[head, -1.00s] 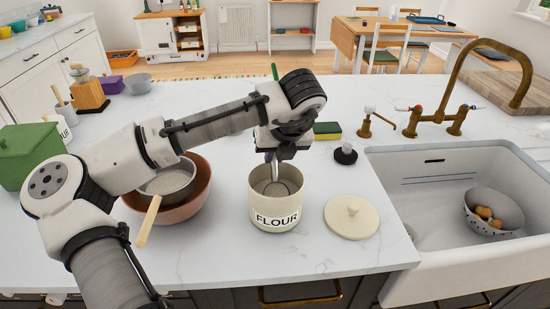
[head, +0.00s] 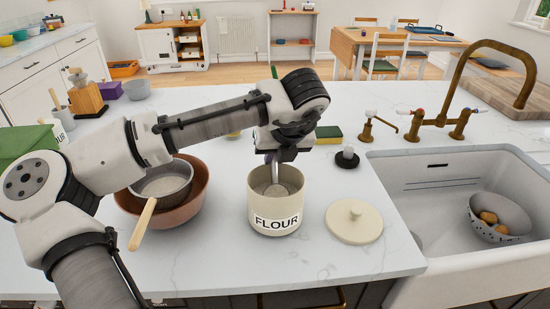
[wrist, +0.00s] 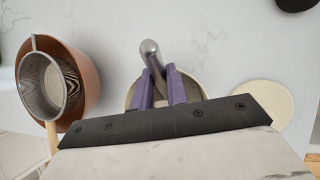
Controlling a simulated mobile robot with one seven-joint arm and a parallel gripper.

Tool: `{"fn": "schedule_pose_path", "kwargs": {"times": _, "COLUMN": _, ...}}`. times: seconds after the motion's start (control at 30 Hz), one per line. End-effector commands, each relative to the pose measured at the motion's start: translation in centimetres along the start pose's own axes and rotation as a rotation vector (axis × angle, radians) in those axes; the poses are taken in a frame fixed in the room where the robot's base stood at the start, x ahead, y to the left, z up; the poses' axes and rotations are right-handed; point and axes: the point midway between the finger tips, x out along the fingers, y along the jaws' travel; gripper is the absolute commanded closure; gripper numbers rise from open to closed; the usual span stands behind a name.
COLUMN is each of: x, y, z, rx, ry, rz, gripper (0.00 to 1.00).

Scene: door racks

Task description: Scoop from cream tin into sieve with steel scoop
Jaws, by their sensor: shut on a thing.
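The cream tin (head: 277,217), labelled FLOUR, stands upright on the counter with its top open. My gripper (wrist: 160,88) is right above the tin, its purple fingers shut on the handle of the steel scoop (wrist: 151,52). In the head view the scoop (head: 280,177) reaches down into the tin; its lower end is hard to make out. The sieve (head: 163,182), with a wooden handle, rests in a brown bowl (head: 195,204) left of the tin. The sieve also shows in the wrist view (wrist: 47,85), where its mesh looks empty.
The tin's cream lid (head: 353,222) lies on the counter right of the tin. The sink (head: 420,215) with a speckled bowl (head: 497,218) is farther right. A sponge (head: 329,135) and a black-based stopper (head: 347,159) are behind. The counter in front is clear.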

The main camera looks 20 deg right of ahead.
Motion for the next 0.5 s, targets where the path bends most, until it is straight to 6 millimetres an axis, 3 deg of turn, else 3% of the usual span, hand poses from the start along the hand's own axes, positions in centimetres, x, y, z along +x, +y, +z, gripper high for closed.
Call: {"fn": "schedule_pose_path", "kwargs": {"times": 0.5, "x": 0.33, "y": 0.1, "z": -0.5, "rx": 0.036, "ry": 0.215, "rz": 0.02, "gripper": 1.0}}
